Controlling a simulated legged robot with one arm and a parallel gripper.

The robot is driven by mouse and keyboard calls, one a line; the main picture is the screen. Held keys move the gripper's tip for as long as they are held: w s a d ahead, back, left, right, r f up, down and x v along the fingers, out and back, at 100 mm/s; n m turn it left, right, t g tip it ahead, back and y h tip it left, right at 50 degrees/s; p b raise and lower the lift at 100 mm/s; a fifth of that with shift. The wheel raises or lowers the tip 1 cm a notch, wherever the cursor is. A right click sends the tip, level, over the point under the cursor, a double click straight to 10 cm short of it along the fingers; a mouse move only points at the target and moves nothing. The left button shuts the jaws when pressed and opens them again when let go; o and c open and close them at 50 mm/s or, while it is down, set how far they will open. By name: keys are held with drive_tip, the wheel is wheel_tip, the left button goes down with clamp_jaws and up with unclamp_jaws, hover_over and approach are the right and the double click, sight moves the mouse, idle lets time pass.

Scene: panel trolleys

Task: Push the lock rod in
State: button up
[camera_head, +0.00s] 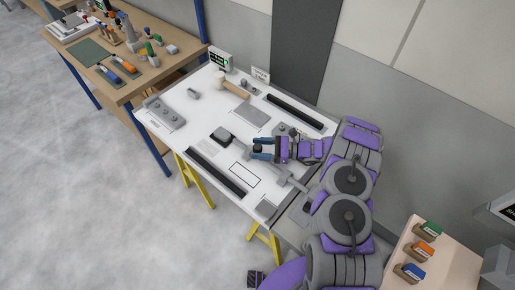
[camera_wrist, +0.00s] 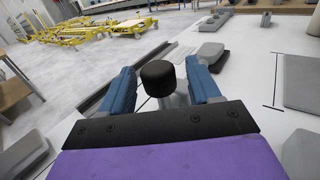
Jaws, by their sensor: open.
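A black round knob (camera_wrist: 158,77) on a grey stem (camera_wrist: 174,100) stands between my gripper's two blue fingers in the wrist view. I take it for the end of the lock rod, but most of what lies below it is hidden by my gripper. My gripper (camera_wrist: 160,68) is open, with a finger on each side of the knob and a visible gap on both sides. In the head view my gripper (camera_head: 258,148) is low over the white panel (camera_head: 208,166), pointing left, with the dark knob between its fingers.
The panel rests on yellow trestles (camera_head: 195,180) and carries a mallet (camera_head: 231,87), dark bars (camera_head: 216,172), grey plates and blocks. A wooden workbench (camera_head: 150,75) with tools stands at the upper left. A wall runs behind the panel.

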drive_tip(key=shift+a, duration=0.45)
drive_tip(key=shift+d, duration=0.15)
drive_tip(key=shift+c, duration=0.2)
clamp_jaws()
